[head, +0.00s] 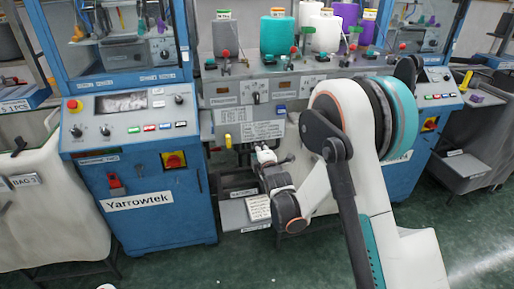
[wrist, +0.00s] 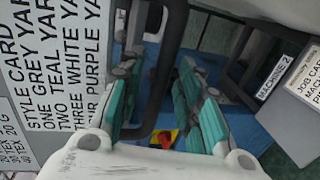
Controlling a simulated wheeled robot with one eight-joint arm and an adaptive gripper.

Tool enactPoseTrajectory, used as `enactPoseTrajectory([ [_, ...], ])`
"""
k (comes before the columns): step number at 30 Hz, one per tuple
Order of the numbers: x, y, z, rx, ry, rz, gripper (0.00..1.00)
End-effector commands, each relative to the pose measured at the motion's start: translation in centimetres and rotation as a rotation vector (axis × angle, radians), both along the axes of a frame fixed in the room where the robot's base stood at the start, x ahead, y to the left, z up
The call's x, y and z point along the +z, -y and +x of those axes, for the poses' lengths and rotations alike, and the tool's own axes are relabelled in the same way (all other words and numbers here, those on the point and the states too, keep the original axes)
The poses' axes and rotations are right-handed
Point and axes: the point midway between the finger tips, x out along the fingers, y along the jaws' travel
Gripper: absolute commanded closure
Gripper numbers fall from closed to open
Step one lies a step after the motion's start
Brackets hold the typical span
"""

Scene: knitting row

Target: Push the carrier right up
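My gripper (wrist: 160,105) is in front of the machine's lower middle front, and its far end shows small in the head view (head: 265,156). Its two teal-padded fingers are apart. In the wrist view a dark looped bar (wrist: 170,60) runs upright between the fingers; I see no clear contact with either finger. No part is labelled as the carrier, and I cannot tell whether this bar belongs to it. My arm hides part of the machine front in the head view.
A style card (head: 262,130) is on the grey panel, with a yellow handle (head: 228,141) to its left. A job card (head: 258,207) lies on a low shelf below. Blue cabinets (head: 140,190) flank the gap. Yarn cones (head: 277,36) stand above. Green floor is open in front.

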Motion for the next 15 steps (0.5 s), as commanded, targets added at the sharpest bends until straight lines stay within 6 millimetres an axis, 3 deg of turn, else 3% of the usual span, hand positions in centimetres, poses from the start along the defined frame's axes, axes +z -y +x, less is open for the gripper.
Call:
enactPoseTrajectory([
  [8, -0.02, 0.01, 0.02, 0.0, 0.0, 0.0, 0.68],
  [12, -0.02, 0.01, 0.02, 0.0, 0.0, 0.0, 0.99],
  [15, -0.03, 0.01, 0.02, 0.0, 0.0, 0.0, 1.0],
])
